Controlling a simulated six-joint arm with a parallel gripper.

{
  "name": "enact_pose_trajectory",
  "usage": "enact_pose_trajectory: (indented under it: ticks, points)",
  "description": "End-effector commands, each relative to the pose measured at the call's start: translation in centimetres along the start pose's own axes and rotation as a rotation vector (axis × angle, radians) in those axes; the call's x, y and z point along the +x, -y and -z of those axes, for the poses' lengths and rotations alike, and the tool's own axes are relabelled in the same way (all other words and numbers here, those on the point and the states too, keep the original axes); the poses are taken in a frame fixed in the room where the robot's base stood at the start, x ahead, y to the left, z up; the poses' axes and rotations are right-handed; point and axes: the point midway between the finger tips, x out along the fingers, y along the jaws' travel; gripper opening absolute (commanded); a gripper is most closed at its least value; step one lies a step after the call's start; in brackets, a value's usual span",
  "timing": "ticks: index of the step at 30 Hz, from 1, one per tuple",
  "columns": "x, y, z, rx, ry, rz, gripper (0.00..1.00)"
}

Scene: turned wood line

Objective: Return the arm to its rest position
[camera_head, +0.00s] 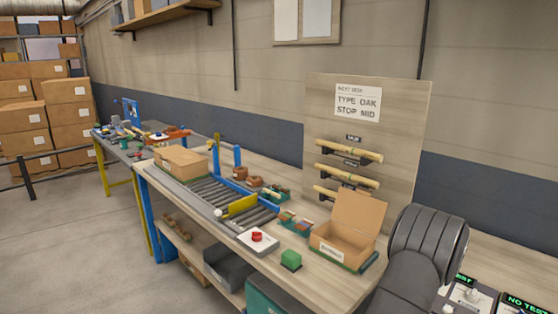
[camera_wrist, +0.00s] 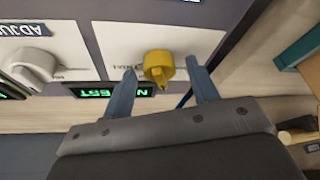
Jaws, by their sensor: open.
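My gripper (camera_wrist: 163,93) shows in the wrist view with its two blue-grey fingers spread apart. A yellow knob (camera_wrist: 158,66) on a pale panel lies between the fingers in that picture, with a gap on each side. I cannot tell how far the fingertips are from the panel. In the head view my dark arm fills the lower right, and the gripper itself is not visible there.
A white knob (camera_wrist: 32,64) and a green-lit display (camera_wrist: 108,92) are close to my gripper.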

Motion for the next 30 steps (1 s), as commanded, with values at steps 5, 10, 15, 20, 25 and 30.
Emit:
enact_pose_trajectory:
  ticks: [5, 10, 15, 20, 25, 30]
  points:
    - [0.0, 0.14, 0.06, 0.088, -0.001, -0.037, 0.54]
    - [0.01, 0.13, 0.03, 0.159, 0.0, -0.067, 0.54]
    - [0.02, 0.14, 0.03, 0.202, 0.0, -0.084, 0.54]
    - [0.02, 0.14, 0.03, 0.216, -0.001, -0.09, 0.54]
    - [0.02, 0.15, 0.03, 0.217, -0.001, -0.09, 0.54]
    - [0.02, 0.14, 0.03, 0.216, -0.001, -0.09, 0.77]
